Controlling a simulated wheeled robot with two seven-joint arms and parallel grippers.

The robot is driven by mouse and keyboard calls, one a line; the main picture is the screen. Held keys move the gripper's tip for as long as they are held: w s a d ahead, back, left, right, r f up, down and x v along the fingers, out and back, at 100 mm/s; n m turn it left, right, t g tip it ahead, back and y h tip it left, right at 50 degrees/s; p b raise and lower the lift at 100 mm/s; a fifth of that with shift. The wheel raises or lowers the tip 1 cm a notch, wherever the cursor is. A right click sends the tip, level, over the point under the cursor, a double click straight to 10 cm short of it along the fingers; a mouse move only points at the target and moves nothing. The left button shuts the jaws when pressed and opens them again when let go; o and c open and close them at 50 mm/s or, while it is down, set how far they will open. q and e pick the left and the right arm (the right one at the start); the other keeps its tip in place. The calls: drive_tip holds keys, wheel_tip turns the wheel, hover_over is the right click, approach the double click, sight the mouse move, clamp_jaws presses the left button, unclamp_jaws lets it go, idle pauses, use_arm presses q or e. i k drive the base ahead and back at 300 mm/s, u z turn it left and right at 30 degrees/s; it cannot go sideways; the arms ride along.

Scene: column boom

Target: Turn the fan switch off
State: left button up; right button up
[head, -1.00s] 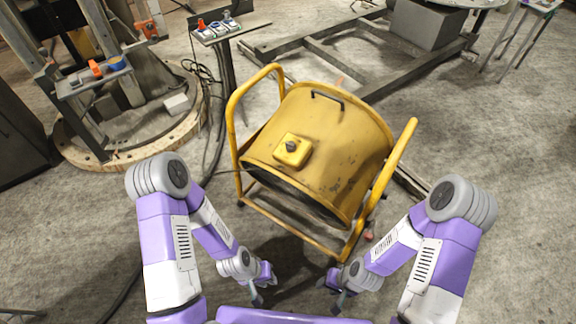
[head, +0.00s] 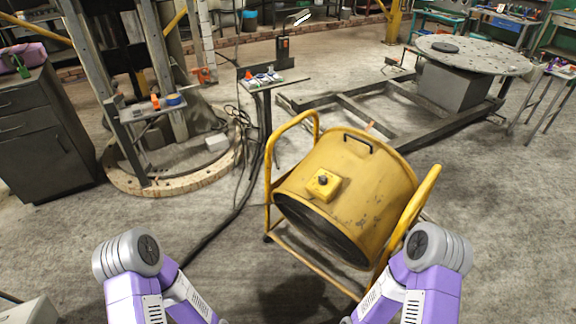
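The yellow drum fan (head: 365,190) stands on the floor in front of me in a yellow tube frame. A small yellow switch box (head: 323,185) with a dark round knob (head: 322,180) sits on top of its casing, toward the near left. I cannot tell the knob's setting. My two arms come in at the lower left and lower right, short of the fan. Both grippers are below the picture's edge, so their state is hidden.
A dark cable (head: 225,222) runs over the floor left of the fan. A small stand with sockets (head: 262,80) is behind it. A round wooden base (head: 165,180) and a grey drawer cabinet (head: 42,135) stand at the left. A steel frame (head: 350,105) lies behind.

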sight(322, 179)
drive_tip(key=u, duration=0.25)
drive_tip(key=i, duration=0.95)
drive_tip(key=z, duration=0.25)
